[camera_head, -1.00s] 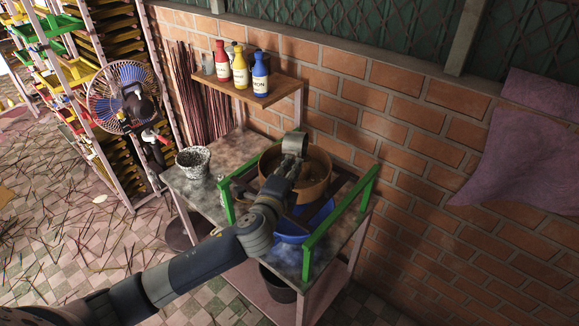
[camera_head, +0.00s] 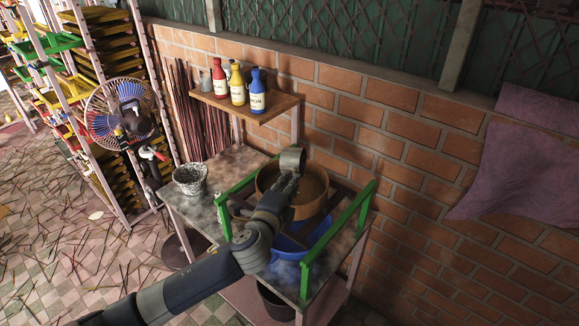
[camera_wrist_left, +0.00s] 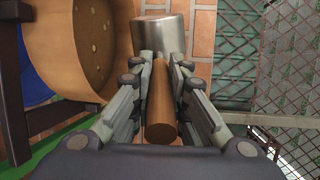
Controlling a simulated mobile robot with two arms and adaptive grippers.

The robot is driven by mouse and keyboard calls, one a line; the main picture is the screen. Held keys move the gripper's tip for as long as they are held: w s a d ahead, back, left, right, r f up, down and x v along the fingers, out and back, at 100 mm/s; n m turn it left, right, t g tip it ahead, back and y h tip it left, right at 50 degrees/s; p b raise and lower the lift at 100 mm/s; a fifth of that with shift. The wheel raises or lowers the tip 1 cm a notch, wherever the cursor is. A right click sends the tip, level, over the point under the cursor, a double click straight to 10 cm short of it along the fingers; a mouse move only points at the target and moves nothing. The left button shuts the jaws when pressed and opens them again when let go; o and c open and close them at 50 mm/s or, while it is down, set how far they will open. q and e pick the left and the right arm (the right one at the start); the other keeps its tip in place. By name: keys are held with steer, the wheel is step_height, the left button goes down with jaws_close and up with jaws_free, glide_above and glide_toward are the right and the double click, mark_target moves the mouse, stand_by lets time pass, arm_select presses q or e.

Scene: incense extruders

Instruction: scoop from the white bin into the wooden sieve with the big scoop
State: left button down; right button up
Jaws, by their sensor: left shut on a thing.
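My left gripper (camera_head: 287,187) is shut on the wooden handle (camera_wrist_left: 161,102) of the big scoop. The scoop's metal cup (camera_head: 292,160) is over the far left part of the wooden sieve and seems turned on its side; I cannot see its contents. The cup also shows in the left wrist view (camera_wrist_left: 162,36). The round wooden sieve (camera_head: 322,205) rests on a frame with green rails; it also shows in the left wrist view (camera_wrist_left: 68,40), with small lumps inside. The white bin (camera_head: 190,178), mottled with dark marks, stands at the table's left. My right gripper is not in view.
A blue basin (camera_head: 286,250) sits below the sieve. Green rails (camera_head: 338,240) flank it. A wall shelf holds red, yellow and blue bottles (camera_head: 257,93). A fan (camera_head: 122,112) and racks stand left. A dark bucket (camera_head: 275,300) is under the table (camera_head: 205,212).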

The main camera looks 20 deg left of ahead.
arm_select(q)
steer(key=n, duration=0.1)
steer(key=n+b, duration=0.1)
steer(key=n, duration=0.1)
steer(key=shift+r+n, duration=0.25)
steer(key=shift+n, duration=0.05)
steer(key=n, duration=0.2)
steer(key=r+n+h+b, duration=0.1)
steer(key=n, duration=0.1)
steer(key=shift+t, duration=0.3)
steer(key=n, duration=0.2)
steer(key=r+n, duration=0.1)
steer(key=n, duration=0.1)
steer(key=shift+r+n+t+h+b, duration=0.15)
steer(key=shift+n+t+h+b, duration=0.15)
steer(key=shift+h+b, duration=0.1)
steer(key=n, duration=0.1)
steer(key=r+n, duration=0.1)
steer(key=n, duration=0.1)
steer(key=shift+t, duration=0.3)
